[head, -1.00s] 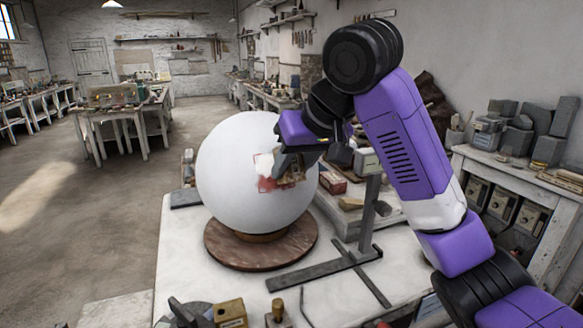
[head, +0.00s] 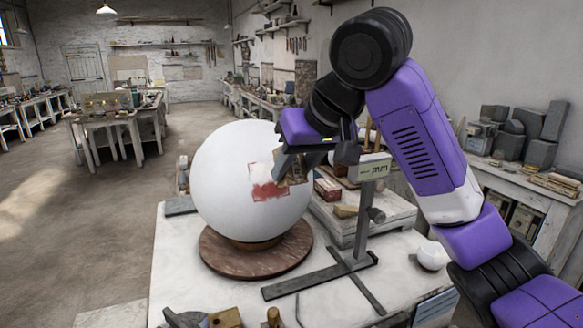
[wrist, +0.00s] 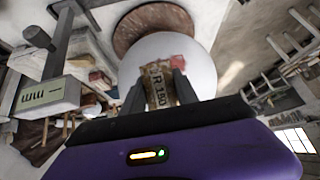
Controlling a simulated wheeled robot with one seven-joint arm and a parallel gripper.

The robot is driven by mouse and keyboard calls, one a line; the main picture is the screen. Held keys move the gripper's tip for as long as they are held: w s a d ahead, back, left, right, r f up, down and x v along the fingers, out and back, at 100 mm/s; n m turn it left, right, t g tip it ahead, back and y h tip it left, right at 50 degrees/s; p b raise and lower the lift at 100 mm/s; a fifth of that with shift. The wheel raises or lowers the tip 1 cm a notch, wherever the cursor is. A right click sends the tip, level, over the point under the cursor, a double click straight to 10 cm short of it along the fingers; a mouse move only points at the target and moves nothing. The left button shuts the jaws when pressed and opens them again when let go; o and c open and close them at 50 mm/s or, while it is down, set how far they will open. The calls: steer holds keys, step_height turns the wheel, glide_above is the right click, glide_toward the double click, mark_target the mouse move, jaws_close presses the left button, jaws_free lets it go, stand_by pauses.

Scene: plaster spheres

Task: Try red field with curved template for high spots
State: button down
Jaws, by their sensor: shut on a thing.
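A large white plaster sphere (head: 228,180) rests on a round brown base (head: 222,256); it also shows in the wrist view (wrist: 190,55). The red field (head: 268,190) is a small square patch on its right side, partly white in its upper part. A corner of it shows in the wrist view (wrist: 182,60). My gripper (head: 285,164) is at the sphere's right side, next to the red field. It is shut on a tan plate marked R 180, the curved template (wrist: 160,84). I cannot tell whether the template touches the sphere. Its far edge is hidden.
A height gauge (head: 372,168) with an mm display stands on the white table (head: 178,290), right of the sphere. A red box (head: 327,188) and a small white ball (head: 433,255) lie nearby. Small blocks line the front edge.

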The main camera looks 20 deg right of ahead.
steer(key=shift+s+d+r, duration=0.15)
steer(key=shift+s+r, duration=0.3)
steer(key=shift+s, duration=0.2)
steer(key=shift+s+d+r, duration=0.1)
steer(key=shift+s+r, duration=0.3)
steer(key=shift+s, duration=0.2)
steer(key=shift+s+r, duration=0.2)
steer(key=shift+s, duration=0.3)
